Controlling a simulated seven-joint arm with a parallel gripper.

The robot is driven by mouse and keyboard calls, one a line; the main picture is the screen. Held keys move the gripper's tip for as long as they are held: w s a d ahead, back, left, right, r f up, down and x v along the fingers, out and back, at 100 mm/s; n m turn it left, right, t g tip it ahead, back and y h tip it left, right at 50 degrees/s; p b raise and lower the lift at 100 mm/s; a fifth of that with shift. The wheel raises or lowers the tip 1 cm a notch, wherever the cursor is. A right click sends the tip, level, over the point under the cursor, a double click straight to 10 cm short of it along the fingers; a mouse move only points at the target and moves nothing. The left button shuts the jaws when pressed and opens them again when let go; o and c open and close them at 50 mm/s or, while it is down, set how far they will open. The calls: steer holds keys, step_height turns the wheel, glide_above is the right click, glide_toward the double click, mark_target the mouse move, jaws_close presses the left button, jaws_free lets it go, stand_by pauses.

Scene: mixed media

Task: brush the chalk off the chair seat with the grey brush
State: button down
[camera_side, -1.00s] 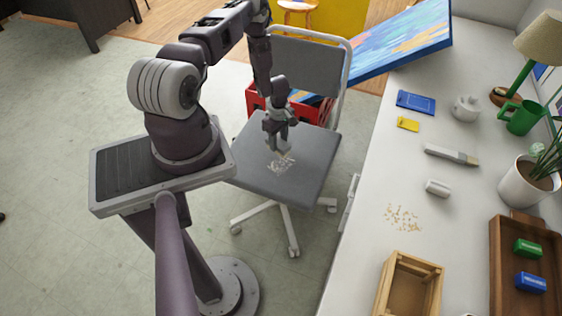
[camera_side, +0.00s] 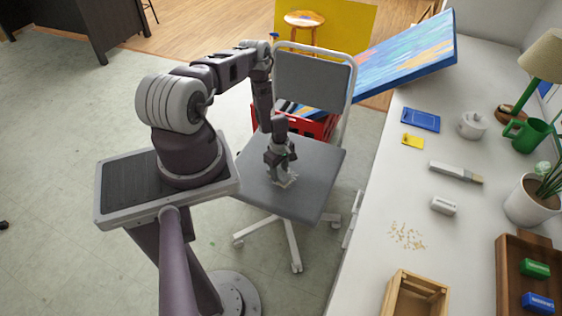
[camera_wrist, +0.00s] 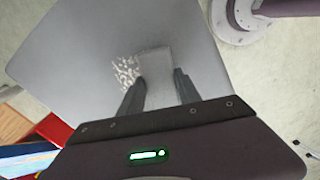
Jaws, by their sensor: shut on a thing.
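The chair seat (camera_side: 310,175) is a flat dark grey panel, and it fills much of the wrist view (camera_wrist: 75,60). Pale chalk (camera_wrist: 125,72) lies in a speckled patch on it, just left of the brush in the wrist view. My gripper (camera_wrist: 158,92) is shut on the grey brush (camera_wrist: 157,70), whose flat head points away over the seat at the edge of the chalk. In the side view my gripper (camera_side: 281,172) is low over the middle of the seat and partly hides the chalk (camera_side: 287,182). I cannot tell whether the bristles touch.
The chair's backrest (camera_side: 312,82) rises behind the seat, with a red crate (camera_side: 310,128) beyond. The white table (camera_side: 385,270) at right holds a second light-grey flat tool (camera_side: 455,172), a white block (camera_side: 443,205), tan crumbs (camera_side: 407,237) and a wooden box (camera_side: 417,297).

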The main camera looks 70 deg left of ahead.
steer(key=shift+s+d+f, duration=0.15)
steer(key=shift+s+f, duration=0.05)
steer(key=shift+f, duration=0.65)
steer(key=w+a, duration=0.1)
steer(key=w, duration=0.1)
steer(key=w+a, duration=0.1)
steer(key=w, duration=0.1)
steer(key=w+a, duration=0.1)
steer(key=w, duration=0.1)
steer(key=shift+a+r, duration=0.1)
steer(key=shift+w+a, duration=0.1)
steer(key=shift+w, duration=0.55)
steer(key=shift+r, duration=0.1)
steer(key=shift+f, duration=0.25)
steer(key=shift+f, duration=0.45)
steer(key=shift+s, duration=0.3)
steer(key=s+d, duration=0.1)
steer(key=s, duration=0.1)
steer(key=s+d, duration=0.1)
steer(key=s, duration=0.1)
steer(key=s+d, duration=0.1)
steer(key=s, duration=0.1)
steer(key=shift+s+d, duration=0.1)
steer(key=shift+s, duration=0.1)
